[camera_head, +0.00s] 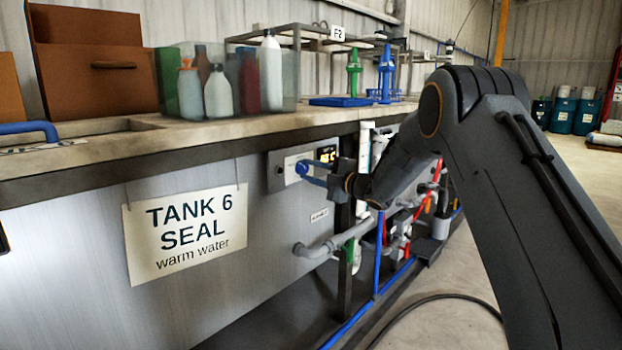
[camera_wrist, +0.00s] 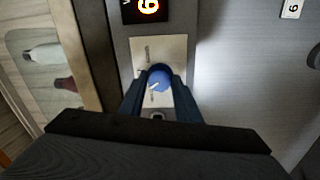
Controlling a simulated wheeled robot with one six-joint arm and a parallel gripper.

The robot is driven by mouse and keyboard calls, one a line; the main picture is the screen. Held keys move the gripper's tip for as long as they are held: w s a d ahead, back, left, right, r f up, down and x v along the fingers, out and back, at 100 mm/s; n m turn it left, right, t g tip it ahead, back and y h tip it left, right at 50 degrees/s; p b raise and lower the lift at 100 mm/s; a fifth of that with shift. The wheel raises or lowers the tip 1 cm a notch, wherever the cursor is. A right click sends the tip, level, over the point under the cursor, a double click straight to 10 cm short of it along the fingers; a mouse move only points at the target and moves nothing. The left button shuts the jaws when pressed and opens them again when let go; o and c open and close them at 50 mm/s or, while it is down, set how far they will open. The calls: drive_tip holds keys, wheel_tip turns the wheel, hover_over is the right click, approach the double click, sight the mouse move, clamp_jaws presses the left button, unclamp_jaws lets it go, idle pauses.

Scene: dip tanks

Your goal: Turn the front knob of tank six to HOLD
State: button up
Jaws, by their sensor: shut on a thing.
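The tank six front (camera_head: 80,270) carries a hanging sign (camera_head: 185,232) reading "TANK 6 SEAL warm water". To the sign's right is a control panel (camera_head: 277,172) with a blue knob (camera_head: 301,167). In the wrist view the blue knob (camera_wrist: 159,80) sits on a pale label plate (camera_wrist: 150,50), its white pointer mark slanting; the label words are too small to read. My gripper (camera_head: 314,174) reaches in from the right, its fingers on either side of the knob. The wrist view shows the gripper (camera_wrist: 160,92) shut on it. A lit display (camera_wrist: 148,9) shows a 6.
Bottles stand in a clear bin (camera_head: 290,80) on the ledge above, beside a brown box (camera_head: 95,65). Pipes and a valve (camera_head: 330,243) project below and right of the panel. A black hose (camera_head: 440,298) lies on the floor at right.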

drive_tip(key=n+b, duration=0.3)
drive_tip(key=n, duration=0.2)
drive_tip(key=shift+f+b, duration=0.15)
drive_tip(key=shift+b, duration=0.2)
drive_tip(key=shift+s+n, duration=0.1)
drive_tip(key=shift+n, duration=0.2)
drive_tip(key=o, duration=1.1)
drive_tip(key=shift+a, duration=0.1)
drive_tip(key=shift+c, duration=0.2)
drive_tip(key=shift+d, duration=0.3)
drive_tip(key=v, duration=0.7)
drive_tip(key=shift+s+d, duration=0.15)
drive_tip(key=shift+s, duration=0.05)
